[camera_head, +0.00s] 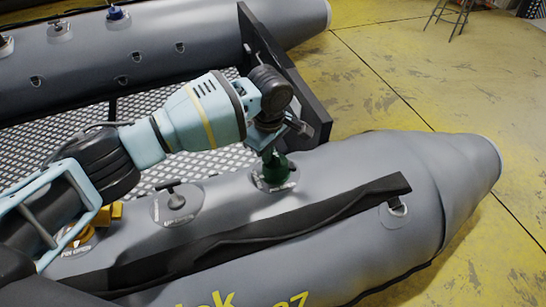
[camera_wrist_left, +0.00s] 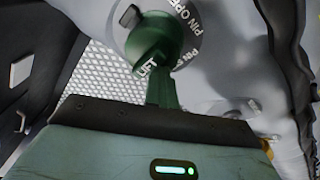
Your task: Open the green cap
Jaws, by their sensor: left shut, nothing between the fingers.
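The green cap (camera_head: 277,172) stands on a round grey valve patch on the boat's near tube. My left gripper (camera_head: 270,141) is directly above the cap in the head view, its fingers mostly hidden by the wrist. In the left wrist view the green cap (camera_wrist_left: 162,45) is at the top middle, with lettering on the patch around it. The dark edge of my left gripper (camera_wrist_left: 155,112) lies just below the cap's tab in that view. The left gripper is shut with nothing held. Whether it touches the cap I cannot tell. My right gripper is not in view.
A grey-black cap (camera_head: 174,197) and a yellow cap (camera_head: 80,232) sit further left on the same tube. A black strap (camera_head: 270,235) runs along the tube's near side. A dark transom board (camera_head: 290,85) rises behind my wrist.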

